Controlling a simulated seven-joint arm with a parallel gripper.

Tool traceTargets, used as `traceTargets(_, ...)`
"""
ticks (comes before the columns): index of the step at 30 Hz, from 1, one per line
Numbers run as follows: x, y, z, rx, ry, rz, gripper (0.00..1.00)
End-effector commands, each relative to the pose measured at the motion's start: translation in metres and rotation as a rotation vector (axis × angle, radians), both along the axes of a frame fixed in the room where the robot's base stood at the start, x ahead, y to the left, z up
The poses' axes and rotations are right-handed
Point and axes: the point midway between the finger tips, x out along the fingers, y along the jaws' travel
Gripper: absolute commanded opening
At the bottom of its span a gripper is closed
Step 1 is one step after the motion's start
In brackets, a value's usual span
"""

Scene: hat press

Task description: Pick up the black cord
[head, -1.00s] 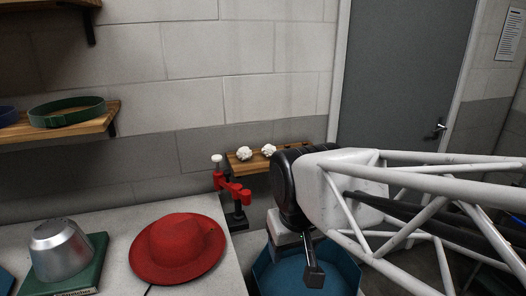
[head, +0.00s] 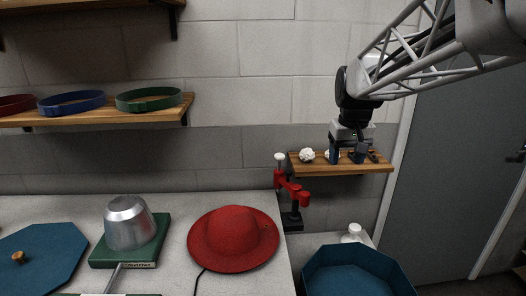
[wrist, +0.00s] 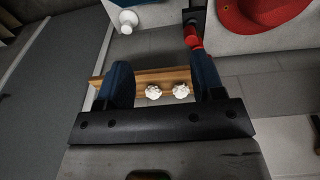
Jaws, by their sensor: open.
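A thin black cord (head: 198,281) shows in the head view as a short line on the table just below the red hat (head: 233,238); its far part is out of frame. Dark items (head: 373,155) lie at the right of the small wall shelf, too small to identify. My gripper (head: 346,157) is open in front of that shelf. In the wrist view its blue fingers (wrist: 162,80) are spread on either side of two white crumpled lumps, with nothing visibly gripped. In the head view one lump (head: 307,155) is left of the fingers and the other is partly hidden.
The wooden wall shelf (head: 345,169) is above a blue bin (head: 352,265). A red clamp (head: 293,190) stands at the table's right edge. A metal cup (head: 129,222) rests on a green book (head: 160,240), with a blue octagonal lid (head: 45,262) at left.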

Motion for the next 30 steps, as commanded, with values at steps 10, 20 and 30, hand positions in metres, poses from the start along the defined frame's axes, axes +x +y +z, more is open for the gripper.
traceTargets(10, 0.093, -0.041, -0.004, 0.002, 0.037, 0.006, 0.62)
traceTargets(20, 0.174, -0.085, -0.02, 0.006, 0.068, 0.014, 0.62)
traceTargets(30, 0.252, -0.137, -0.05, 0.014, 0.102, 0.022, 0.62)
